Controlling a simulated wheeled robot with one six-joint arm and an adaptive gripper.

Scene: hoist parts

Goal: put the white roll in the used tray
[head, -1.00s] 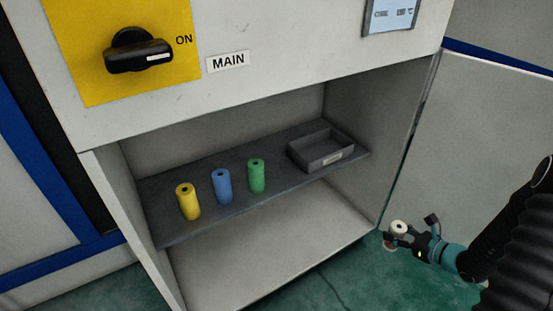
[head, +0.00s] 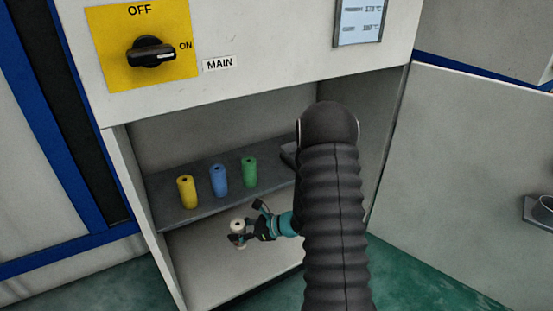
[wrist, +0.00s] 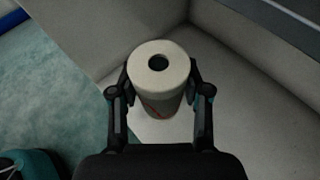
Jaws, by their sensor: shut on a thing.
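The white roll (head: 237,226) is upright between the fingers of my gripper (head: 247,228), in front of the lower part of the open cabinet, below the shelf. In the wrist view the white roll (wrist: 158,75) shows its round top with a dark hole, and my gripper (wrist: 159,100) is shut on its sides. The grey tray (head: 289,154) is on the right of the shelf. My arm hides most of it, and its label is not visible now.
Yellow (head: 187,192), blue (head: 219,181) and green (head: 249,172) rolls stand in a row on the dark shelf (head: 205,212). The open cabinet door (head: 470,180) is at the right, with a dark holder (head: 538,212) on it. The cabinet floor looks clear.

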